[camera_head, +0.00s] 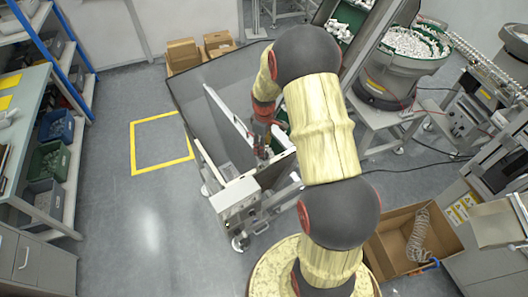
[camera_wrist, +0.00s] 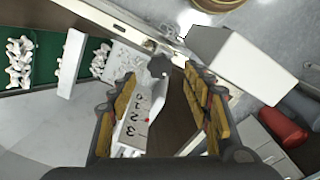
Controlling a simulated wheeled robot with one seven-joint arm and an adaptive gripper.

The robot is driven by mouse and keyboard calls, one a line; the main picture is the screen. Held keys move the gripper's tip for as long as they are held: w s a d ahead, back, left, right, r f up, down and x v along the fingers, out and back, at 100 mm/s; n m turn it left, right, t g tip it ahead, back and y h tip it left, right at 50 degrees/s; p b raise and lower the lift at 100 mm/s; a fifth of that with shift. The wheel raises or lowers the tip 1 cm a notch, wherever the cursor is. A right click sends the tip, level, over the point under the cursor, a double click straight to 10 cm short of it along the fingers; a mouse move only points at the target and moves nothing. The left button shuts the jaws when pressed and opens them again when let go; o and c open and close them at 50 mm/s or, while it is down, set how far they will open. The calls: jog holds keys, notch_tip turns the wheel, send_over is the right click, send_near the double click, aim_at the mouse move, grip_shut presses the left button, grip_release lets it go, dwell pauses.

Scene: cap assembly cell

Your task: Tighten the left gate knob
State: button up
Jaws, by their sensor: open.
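A dark grey knob (camera_wrist: 158,65) shows in the wrist view at a pale metal rail (camera_wrist: 124,22), near a white plate with black numerals (camera_wrist: 133,125). I cannot tell for sure whether it is the left gate knob. My gripper (camera_wrist: 161,76) is open, with one yellow-padded finger on each side of the knob in the picture. Whether the pads touch it is unclear. In the head view my gripper (camera_head: 262,138) is down at the grey hopper machine (camera_head: 213,155), beside its upright pale panel (camera_head: 228,118); the knob is too small to make out there.
A white box (camera_wrist: 226,62) stands close to the right finger in the wrist view. White parts lie in a green bin (camera_wrist: 42,68) at left. In the head view a control box (camera_head: 236,197) is at the machine's front, an open carton (camera_head: 395,240) lower right. Floor at left is clear.

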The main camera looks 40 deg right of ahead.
jog(key=shift+f, duration=2.25)
jog(key=c, duration=1.1)
jog(key=shift+c, duration=0.3)
